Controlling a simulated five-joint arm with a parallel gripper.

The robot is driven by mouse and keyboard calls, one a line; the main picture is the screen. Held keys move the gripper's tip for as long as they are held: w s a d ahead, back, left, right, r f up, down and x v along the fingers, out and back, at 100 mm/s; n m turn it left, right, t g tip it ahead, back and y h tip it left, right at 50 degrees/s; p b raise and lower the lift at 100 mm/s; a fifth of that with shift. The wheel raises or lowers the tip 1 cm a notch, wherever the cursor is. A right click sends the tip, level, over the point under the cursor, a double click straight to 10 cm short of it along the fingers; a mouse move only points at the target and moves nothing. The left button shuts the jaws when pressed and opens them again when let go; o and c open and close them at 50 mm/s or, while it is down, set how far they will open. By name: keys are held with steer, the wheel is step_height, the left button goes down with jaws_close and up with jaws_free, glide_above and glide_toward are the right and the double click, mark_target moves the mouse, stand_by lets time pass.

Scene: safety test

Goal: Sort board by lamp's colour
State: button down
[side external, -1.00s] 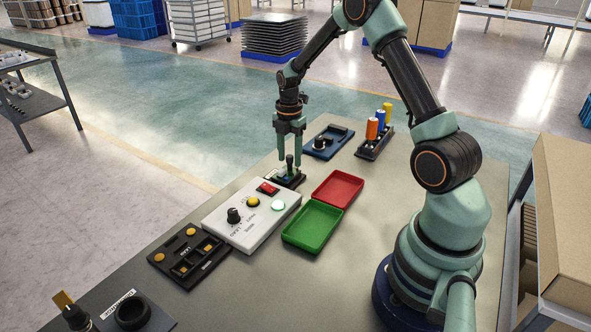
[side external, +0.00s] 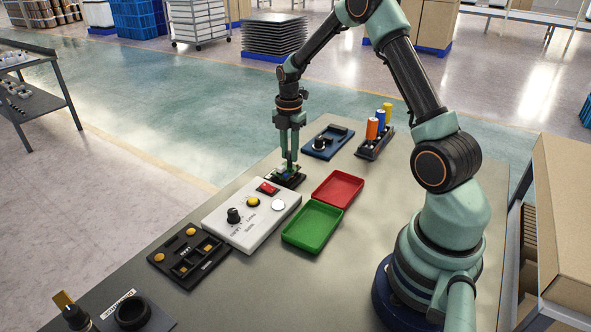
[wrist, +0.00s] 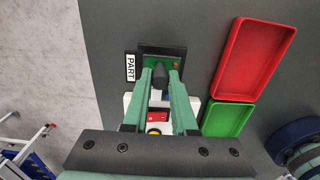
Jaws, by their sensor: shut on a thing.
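The board (wrist: 176,62) is small and green, with a dark upright handle (wrist: 160,76). It sits in the black PART holder (wrist: 146,49) at the far end of the white control box (side external: 230,222). My gripper (side external: 289,162) is shut on the board's handle from above; its fingers hide part of the board. The round lamp (side external: 278,206) on the control box looks white and unlit. The empty green tray (side external: 312,228) and empty red tray (side external: 338,189) lie right of the box; both also show in the wrist view.
The control box carries a red switch (side external: 268,188), a yellow button (side external: 253,202) and a black knob (side external: 233,215). A black panel (side external: 188,257) stands at the near left. A blue fixture (side external: 327,141) and a rack of coloured cylinders (side external: 374,142) stand behind.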

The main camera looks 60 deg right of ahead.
steer(key=shift+r, duration=2.7)
steer(key=s+a, duration=1.2)
steer(key=s, duration=0.4)
steer(key=shift+w+d+f, duration=0.1)
steer(key=shift+w+f, duration=0.05)
steer(key=shift+f, duration=1.15)
steer(key=shift+w+d+f, duration=0.1)
steer(key=shift+f, duration=1.2)
steer(key=shift+f, duration=0.95)
steer(key=c, duration=0.6)
jaws_free()
steer(key=shift+c, duration=0.2)
